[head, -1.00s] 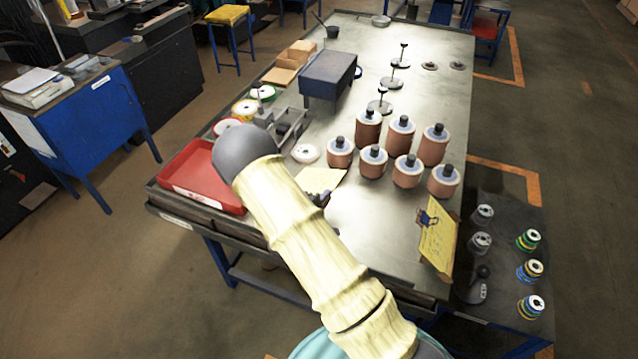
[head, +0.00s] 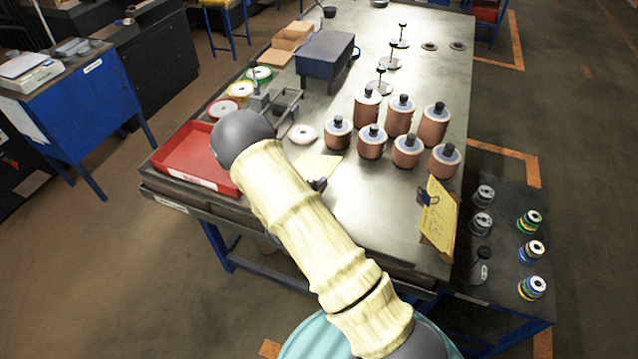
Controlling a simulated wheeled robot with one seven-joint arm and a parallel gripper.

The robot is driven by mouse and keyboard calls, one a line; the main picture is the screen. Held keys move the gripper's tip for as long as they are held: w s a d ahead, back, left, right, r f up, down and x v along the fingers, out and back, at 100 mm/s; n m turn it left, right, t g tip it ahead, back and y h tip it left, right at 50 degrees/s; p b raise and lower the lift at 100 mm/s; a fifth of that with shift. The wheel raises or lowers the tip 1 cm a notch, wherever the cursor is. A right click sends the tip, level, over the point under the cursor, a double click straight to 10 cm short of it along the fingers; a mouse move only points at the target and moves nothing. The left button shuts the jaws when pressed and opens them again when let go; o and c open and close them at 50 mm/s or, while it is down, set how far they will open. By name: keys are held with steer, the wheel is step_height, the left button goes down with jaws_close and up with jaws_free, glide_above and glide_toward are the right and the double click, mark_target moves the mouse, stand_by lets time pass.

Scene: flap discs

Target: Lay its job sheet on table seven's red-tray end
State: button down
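The red tray (head: 187,168) lies at the near left end of the long steel-topped table (head: 385,238). A pale yellow sheet (head: 318,165) shows just right of my arm, near the table's front edge; I cannot tell whether it rests on the top or is held just above it. A small dark part of my gripper (head: 318,185) shows at the sheet's near edge. The rest of my gripper is hidden behind my arm, so its fingers cannot be read. A yellow written sheet (head: 439,215) with a dark clip stands tilted at the table's near right corner.
Several copper-coloured cylinders (head: 372,141) stand right of the pale sheet. A white disc (head: 303,133), a grey vise-like fixture (head: 275,105) and a blue box (head: 326,56) lie beyond it. A low dark bench (head: 507,225) with disc stacks is at right. Bare tabletop lies in front of the cylinders.

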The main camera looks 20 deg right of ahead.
steer(key=f, duration=0.1)
steer(key=f+b, duration=0.2)
steer(key=shift+d, duration=0.25)
steer(key=shift+a+f+b, duration=0.1)
steer(key=shift+f+b, duration=0.45)
steer(key=shift+f, duration=0.2)
steer(key=c, duration=1.6)
jaws_free()
steer(key=shift+o, duration=0.2)
steer(key=b+v, duration=0.3)
steer(key=v, duration=1.4)
steer(key=shift+a+r, duration=0.1)
steer(key=shift+a, duration=0.05)
